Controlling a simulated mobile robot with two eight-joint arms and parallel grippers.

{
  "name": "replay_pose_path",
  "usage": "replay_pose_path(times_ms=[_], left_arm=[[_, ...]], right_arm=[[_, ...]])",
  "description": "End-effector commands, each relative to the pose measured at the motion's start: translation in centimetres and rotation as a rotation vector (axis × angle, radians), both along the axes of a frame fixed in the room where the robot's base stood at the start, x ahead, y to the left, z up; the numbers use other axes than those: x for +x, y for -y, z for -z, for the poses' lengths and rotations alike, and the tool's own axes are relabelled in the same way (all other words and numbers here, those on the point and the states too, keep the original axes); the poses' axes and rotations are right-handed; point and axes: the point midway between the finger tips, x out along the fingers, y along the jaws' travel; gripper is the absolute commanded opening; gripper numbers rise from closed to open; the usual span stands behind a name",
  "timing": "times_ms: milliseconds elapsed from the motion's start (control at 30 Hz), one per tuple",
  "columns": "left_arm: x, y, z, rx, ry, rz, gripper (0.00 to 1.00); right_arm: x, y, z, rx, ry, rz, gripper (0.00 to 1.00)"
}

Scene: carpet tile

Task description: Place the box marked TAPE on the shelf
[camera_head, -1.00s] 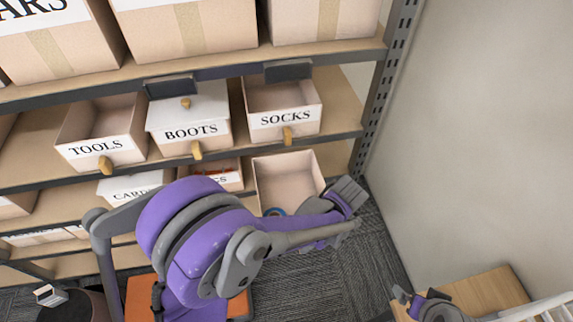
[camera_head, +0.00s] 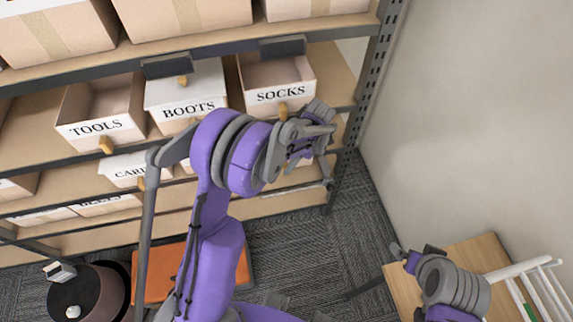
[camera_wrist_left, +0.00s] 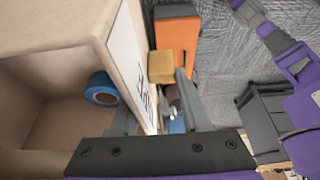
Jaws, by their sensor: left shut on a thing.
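The open beige box (camera_wrist_left: 60,30) fills the left of the left wrist view, with a blue tape roll (camera_wrist_left: 102,90) inside. Its white label (camera_wrist_left: 128,60) is seen at a steep slant and cannot be read; a yellow knob (camera_wrist_left: 161,67) sticks out of that front wall. My left gripper (camera_wrist_left: 158,112) has a finger on each side of the front wall and is shut on it. In the head view my left gripper (camera_head: 312,142) is at the shelf's right end, below the SOCKS box, and the arm hides the held box. My right gripper (camera_head: 418,258) is at lower right, apart from the boxes; its jaw state is unclear.
The shelf (camera_head: 345,75) holds a SOCKS box (camera_head: 280,95), a BOOTS box (camera_head: 187,105), a TOOLS box (camera_head: 100,130) and others. A metal post (camera_head: 372,75) bounds it at right, near the wall (camera_head: 480,110). A wooden table (camera_head: 485,250) stands at lower right; grey carpet (camera_head: 330,225) lies open between.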

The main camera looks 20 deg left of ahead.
Motion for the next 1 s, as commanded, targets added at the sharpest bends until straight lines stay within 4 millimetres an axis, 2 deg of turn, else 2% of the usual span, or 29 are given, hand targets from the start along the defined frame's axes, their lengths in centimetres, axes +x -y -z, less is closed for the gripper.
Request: replay_pose_path(times_ms=[67,400,833,867,1000], left_arm=[[0.8,-0.6,-0.1,0.001,0.002,-0.002,0.0],[0.7,-0.5,3.1,0.001,0.001,-0.001,0.0],[0.6,-0.5,3.8,0.001,-0.001,0.0,0.0],[0.6,-0.5,3.8,0.0,0.0,0.0,0.49],[0.7,-0.5,3.7,0.0,0.0,0.0,0.74]], right_arm=[[0.1,0.0,-0.3,0.0,0.003,0.0,1.0],[0.3,0.0,-0.7,0.0,0.006,0.0,1.0],[0.1,0.0,-0.3,0.0,0.003,0.0,1.0],[0.1,0.0,-0.3,0.0,0.002,0.0,1.0],[0.2,0.0,-0.4,0.0,0.003,0.0,1.0]])
